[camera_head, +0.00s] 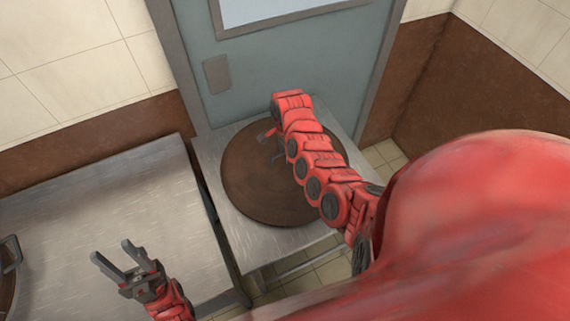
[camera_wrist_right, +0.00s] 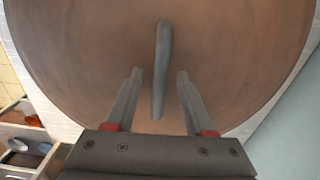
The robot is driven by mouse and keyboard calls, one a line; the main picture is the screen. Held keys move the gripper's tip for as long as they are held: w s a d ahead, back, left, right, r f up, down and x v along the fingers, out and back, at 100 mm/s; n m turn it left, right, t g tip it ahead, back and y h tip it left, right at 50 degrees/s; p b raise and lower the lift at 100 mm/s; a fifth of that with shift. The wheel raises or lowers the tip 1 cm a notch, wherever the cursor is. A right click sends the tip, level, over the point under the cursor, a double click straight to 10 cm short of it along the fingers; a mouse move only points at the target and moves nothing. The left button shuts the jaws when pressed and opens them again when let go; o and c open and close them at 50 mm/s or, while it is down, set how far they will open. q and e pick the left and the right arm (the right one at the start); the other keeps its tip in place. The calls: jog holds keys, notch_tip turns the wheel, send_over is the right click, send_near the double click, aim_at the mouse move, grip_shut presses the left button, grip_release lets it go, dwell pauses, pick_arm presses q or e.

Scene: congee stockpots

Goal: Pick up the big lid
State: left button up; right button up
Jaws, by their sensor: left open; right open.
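The big lid (camera_head: 247,178) is a round brown disc lying flat on a small metal table (camera_head: 243,243) in front of the door. In the right wrist view the lid (camera_wrist_right: 75,60) fills most of the picture, and its grey bar handle (camera_wrist_right: 161,65) stands between my open fingers. My right gripper (camera_head: 272,137) is over the lid in the head view, partly hidden by its own arm. It also shows in the right wrist view (camera_wrist_right: 157,95), with a gap on each side of the handle. My left gripper (camera_head: 121,262) is open and empty above the larger metal table.
The larger metal table (camera_head: 110,210) stands at the left, mostly bare. A pot edge with a handle (camera_head: 10,255) shows at the far left. A blue-grey door (camera_head: 265,75) is behind the small table. Shelves with bowls (camera_wrist_right: 22,140) show in the right wrist view.

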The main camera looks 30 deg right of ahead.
jog(key=shift+f, duration=0.15)
dwell(0.3)
grip_shut()
dwell(1.2)
